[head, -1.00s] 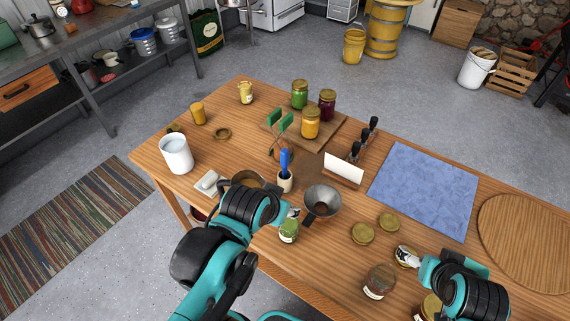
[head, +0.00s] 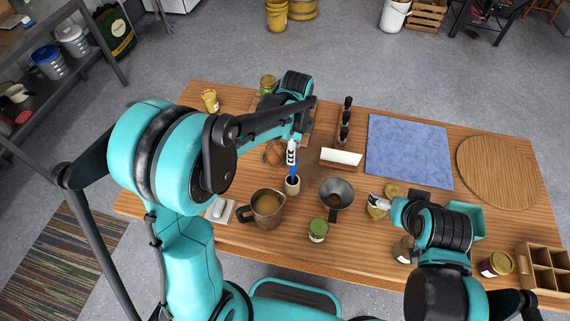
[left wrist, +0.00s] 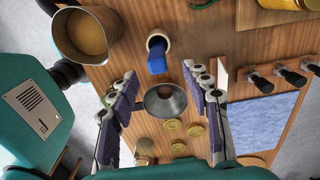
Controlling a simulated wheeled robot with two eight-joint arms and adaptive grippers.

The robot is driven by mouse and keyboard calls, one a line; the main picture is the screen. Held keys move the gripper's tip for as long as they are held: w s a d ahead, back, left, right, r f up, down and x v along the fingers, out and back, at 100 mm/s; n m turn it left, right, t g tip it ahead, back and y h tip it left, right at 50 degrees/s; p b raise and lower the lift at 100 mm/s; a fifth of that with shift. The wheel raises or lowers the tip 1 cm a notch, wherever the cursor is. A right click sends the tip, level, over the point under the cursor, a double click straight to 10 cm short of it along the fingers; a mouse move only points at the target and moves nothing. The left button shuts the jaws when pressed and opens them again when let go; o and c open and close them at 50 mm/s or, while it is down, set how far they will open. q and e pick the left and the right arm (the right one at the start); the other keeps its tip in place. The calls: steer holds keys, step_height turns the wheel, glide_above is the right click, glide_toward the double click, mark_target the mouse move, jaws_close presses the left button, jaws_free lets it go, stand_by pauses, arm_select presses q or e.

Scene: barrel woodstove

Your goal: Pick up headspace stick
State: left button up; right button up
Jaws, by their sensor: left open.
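The blue headspace stick (head: 293,170) stands upright in a small cream cup (head: 292,187) near the middle of the table. In the left wrist view, the blue stick (left wrist: 157,60) pokes out of the cup (left wrist: 158,40). My left gripper (head: 292,150) is open and directly above the stick. In the left wrist view its two fingers (left wrist: 160,76) are spread, with the stick's top between and just beyond their tips. My right gripper (head: 378,203) hangs at the right over jar lids; its finger gap is too small to judge.
A metal pot (head: 267,206) stands left of the cup, and a dark funnel (head: 336,192) stands to its right. A small green jar (head: 318,230) is in front. A white card (head: 341,157) and black-handled tools (head: 345,120) are behind right. The blue mat (head: 408,150) is bare.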

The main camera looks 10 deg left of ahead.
mark_target(293, 176)
arm_select(q)
steer(key=f+b, duration=0.1)
steer(key=f, duration=0.6)
steer(key=shift+s+d+f+b, duration=0.1)
steer(key=shift+s+f+b, duration=0.1)
steer(key=shift+f+b, duration=0.2)
steer(key=shift+r, duration=0.1)
steer(key=c, duration=1)
